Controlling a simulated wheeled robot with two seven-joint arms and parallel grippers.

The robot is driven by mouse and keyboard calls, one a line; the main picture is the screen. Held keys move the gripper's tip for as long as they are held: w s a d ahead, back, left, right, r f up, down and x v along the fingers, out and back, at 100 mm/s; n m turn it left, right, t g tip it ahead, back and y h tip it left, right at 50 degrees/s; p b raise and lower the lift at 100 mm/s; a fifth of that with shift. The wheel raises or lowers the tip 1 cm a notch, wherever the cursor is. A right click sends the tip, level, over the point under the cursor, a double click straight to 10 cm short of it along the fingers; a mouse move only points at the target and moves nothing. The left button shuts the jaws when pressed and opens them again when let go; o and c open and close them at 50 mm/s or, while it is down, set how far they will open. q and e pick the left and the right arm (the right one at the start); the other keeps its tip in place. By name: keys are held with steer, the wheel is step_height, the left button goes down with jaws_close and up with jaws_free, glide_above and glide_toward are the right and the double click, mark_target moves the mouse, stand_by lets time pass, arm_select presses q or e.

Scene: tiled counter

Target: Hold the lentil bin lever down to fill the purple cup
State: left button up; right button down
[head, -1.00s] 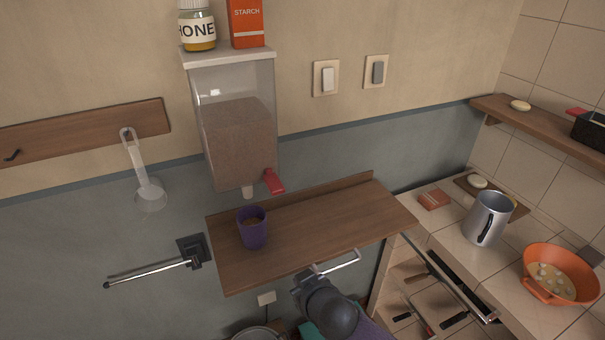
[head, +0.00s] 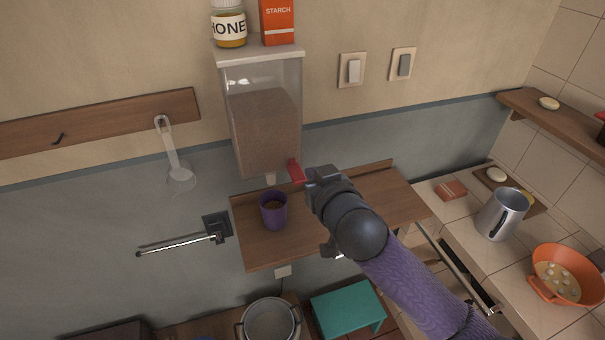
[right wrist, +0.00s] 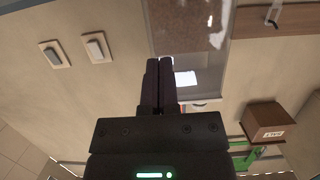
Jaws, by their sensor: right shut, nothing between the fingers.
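The lentil bin (head: 264,125) is a clear dispenser on the wall, part full of brown lentils; it also shows upside down in the right wrist view (right wrist: 190,30). Its red lever (head: 296,172) sticks out at the lower right, beside the spout (head: 270,179). The purple cup (head: 273,213) stands upright on the wooden shelf below the spout, with something brown visible inside. My right gripper (head: 312,176) is shut and empty, just right of the lever; I cannot tell whether they touch. Its closed fingers show in the right wrist view (right wrist: 160,85). My left gripper is out of view.
The wooden shelf (head: 389,199) is clear to the right of my arm. A honey jar (head: 229,27) and a starch box (head: 277,20) stand on top of the bin. A ladle (head: 178,170) hangs at left. A metal rail (head: 180,244) juts out left of the shelf.

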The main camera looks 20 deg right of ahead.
glide_above(296, 174)
steer(key=s, duration=0.3)
step_height(296, 174, down, 2)
steer(key=shift+w+d+f+b, duration=0.15)
steer(key=shift+f+b, duration=0.15)
steer(key=shift+f, duration=0.65)
steer(key=shift+s+d+f+b, duration=0.1)
steer(key=shift+f+b, duration=0.15)
steer(key=shift+f, duration=0.7)
